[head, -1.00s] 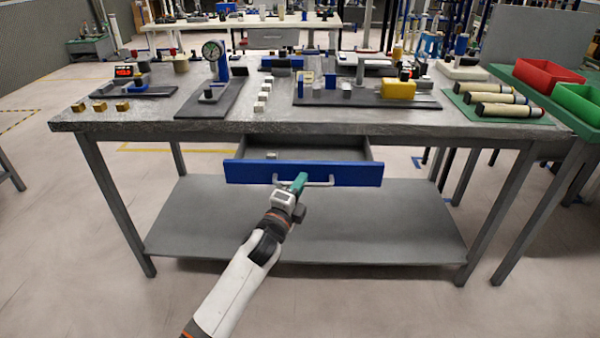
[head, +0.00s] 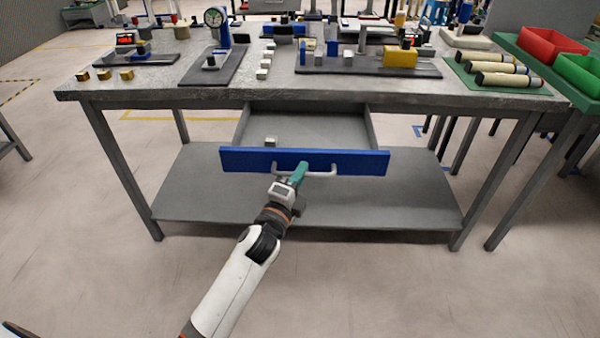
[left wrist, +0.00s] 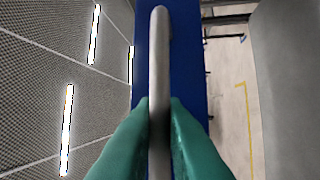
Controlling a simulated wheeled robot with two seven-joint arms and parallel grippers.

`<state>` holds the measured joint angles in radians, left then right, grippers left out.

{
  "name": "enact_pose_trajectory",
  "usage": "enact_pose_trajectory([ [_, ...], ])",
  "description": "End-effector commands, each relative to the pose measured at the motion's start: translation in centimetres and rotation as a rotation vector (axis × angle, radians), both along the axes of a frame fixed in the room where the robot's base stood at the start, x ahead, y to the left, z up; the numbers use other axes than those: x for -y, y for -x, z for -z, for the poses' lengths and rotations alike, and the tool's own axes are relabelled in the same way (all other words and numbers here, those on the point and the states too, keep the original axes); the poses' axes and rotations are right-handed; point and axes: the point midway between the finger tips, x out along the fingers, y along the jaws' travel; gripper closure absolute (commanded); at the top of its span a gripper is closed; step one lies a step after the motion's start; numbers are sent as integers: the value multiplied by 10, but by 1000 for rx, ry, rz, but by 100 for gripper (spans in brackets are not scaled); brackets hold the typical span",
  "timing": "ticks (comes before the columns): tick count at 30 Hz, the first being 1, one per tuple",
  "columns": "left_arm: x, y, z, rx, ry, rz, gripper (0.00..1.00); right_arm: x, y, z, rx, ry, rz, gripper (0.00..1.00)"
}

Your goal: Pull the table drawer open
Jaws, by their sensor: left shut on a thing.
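The table drawer has a blue front (head: 235,160) and stands well out from under the grey worktop. Its grey inside shows, with a small pale block (head: 270,142) near the front left. A light grey bar handle (head: 328,170) is on the drawer front. My left gripper (head: 301,170) is shut on this handle, near its left part. In the left wrist view the green fingers lie on both sides of the handle (left wrist: 160,60), with the blue drawer front (left wrist: 190,70) behind it. My right gripper is not in view.
The worktop (head: 240,96) carries fixtures, small blocks and several cylinders (head: 508,80) on a green mat. A grey lower shelf (head: 380,205) lies below the drawer. Red (head: 548,47) and green (head: 585,75) bins stand at the right. The floor in front is clear.

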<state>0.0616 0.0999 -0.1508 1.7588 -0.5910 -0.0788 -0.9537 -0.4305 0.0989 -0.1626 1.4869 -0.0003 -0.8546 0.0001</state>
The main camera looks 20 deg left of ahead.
Motion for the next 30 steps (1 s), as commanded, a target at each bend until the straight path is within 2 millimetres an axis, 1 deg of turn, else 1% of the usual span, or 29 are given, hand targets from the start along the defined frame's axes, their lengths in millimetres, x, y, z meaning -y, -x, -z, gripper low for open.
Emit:
enact_pose_trajectory([
  [1, 0, 0, 1, -1, 0, 0, 100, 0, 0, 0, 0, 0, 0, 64],
  [2, 0, 0, 1, -1, 0, 0, 84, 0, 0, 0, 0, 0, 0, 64],
  [3, 0, 0, 0, -1, 0, 0, 80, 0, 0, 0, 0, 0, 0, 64],
  [11, 0, 0, 0, -1, 0, 0, 80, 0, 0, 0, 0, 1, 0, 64],
  [14, -1, 5, 2, -2, 0, 0, 80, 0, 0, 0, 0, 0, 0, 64],
  [17, -2, 18, 5, -4, 1, 0, 80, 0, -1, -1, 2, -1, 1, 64],
  [24, -8, 68, 14, -5, 1, -1, 80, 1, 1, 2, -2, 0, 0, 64],
  [27, -11, 87, 17, -5, 2, -1, 80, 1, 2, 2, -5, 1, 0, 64],
  [30, -12, 101, 19, -4, 2, -1, 80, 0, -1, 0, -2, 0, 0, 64],
])
